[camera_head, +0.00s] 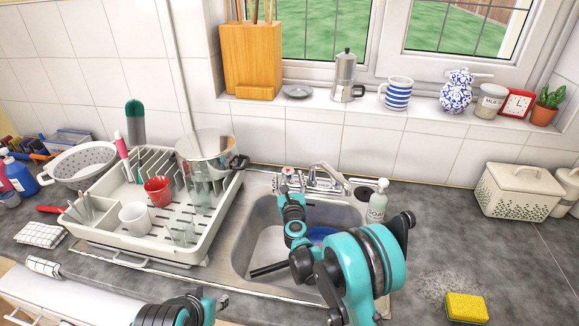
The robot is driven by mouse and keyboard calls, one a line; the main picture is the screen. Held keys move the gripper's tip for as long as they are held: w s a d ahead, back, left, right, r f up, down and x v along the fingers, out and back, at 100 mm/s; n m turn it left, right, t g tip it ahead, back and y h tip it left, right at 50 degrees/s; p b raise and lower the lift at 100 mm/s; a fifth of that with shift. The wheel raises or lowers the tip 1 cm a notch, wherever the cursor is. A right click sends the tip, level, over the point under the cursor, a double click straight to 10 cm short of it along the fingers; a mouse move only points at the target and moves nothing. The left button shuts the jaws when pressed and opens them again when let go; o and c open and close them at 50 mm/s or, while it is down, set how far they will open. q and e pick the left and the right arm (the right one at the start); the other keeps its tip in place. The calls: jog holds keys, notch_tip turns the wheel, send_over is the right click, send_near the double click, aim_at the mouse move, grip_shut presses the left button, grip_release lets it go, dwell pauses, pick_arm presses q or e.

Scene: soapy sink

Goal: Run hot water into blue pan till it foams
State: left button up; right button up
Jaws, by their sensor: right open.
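The blue pan (320,233) sits in the metal sink (262,225). My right arm covers most of it, so its contents are hidden. A dark handle (268,270) shows at the sink's lower left. The chrome tap (325,178) stands at the back of the sink. A knob with a red mark (289,171) is at its left. My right gripper (286,183) is open, just in front of this knob; I cannot tell whether they touch. No running water or foam is visible. My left gripper (215,304) is low at the front edge, its jaws unclear.
A white dish rack (185,247) with cups and a pot (205,145) stands left of the sink. A soap bottle (377,202) stands at the sink's back right corner. A yellow sponge (466,307) lies at right. The counter right of the sink is mostly clear.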

aim_at(287, 168)
jog(key=shift+w+f+m, duration=0.3)
jog(key=shift+f+m, duration=0.2)
jog(key=shift+f, duration=0.25)
jog(key=shift+w+f, duration=0.15)
jog(key=shift+w, duration=0.1)
jog(key=w+b, duration=0.1)
jog(key=w, duration=0.5)
jog(key=shift+w+a+b, duration=0.1)
jog(key=shift+b, duration=0.3)
jog(key=shift+w, duration=0.5)
jog(key=shift+c, duration=0.4)
jog(key=c, duration=1.2)
jog(key=shift+c, duration=0.5)
